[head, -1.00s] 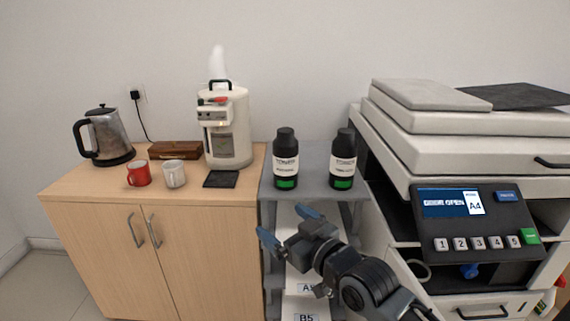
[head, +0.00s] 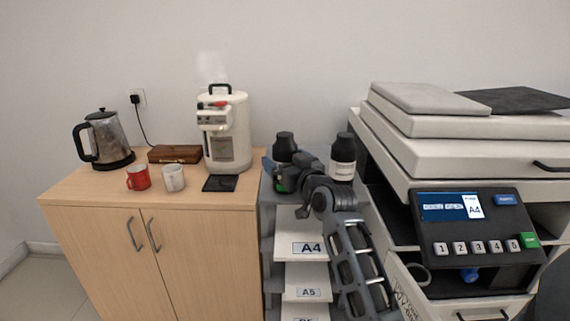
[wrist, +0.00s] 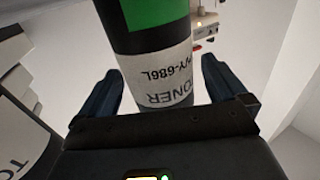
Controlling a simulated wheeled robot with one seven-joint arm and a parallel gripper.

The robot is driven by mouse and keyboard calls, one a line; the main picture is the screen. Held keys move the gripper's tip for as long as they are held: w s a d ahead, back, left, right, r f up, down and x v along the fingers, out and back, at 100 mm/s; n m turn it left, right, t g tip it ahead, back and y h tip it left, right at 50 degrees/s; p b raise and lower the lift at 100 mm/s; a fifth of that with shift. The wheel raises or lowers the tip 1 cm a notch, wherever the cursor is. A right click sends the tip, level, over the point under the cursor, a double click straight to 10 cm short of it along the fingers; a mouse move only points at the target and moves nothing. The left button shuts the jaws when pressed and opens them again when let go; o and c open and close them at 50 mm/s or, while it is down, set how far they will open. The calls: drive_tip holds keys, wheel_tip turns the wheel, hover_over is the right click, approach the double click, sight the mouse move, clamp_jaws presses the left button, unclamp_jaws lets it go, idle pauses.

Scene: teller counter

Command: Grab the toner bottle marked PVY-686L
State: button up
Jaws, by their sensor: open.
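Two black toner bottles stand on the grey shelf top. The left one (head: 285,142) is mostly hidden behind my gripper (head: 280,172) in the head view; its black cap and a bit of green show. In the wrist view this bottle (wrist: 157,70) has a green band and a white label reading TONER and "VY-686L", its first letter cut off or unclear. It stands between my open gripper's two fingers (wrist: 165,92), which are on either side of it. The right toner bottle (head: 343,158) stands apart; part of a bottle with a white label (wrist: 30,140) shows at the wrist view's left edge.
A large copier (head: 450,130) with a keypad panel stands close on the right. On the left, a wooden cabinet (head: 85,195) holds a kettle (head: 108,138), a red mug (head: 138,178), a white mug (head: 173,179) and a coffee machine (head: 228,135). Paper trays lie below the bottles.

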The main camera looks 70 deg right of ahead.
drive_tip(key=shift+x, duration=1.3)
drive_tip(key=shift+c, duration=0.3)
drive_tip(key=c, duration=1.2)
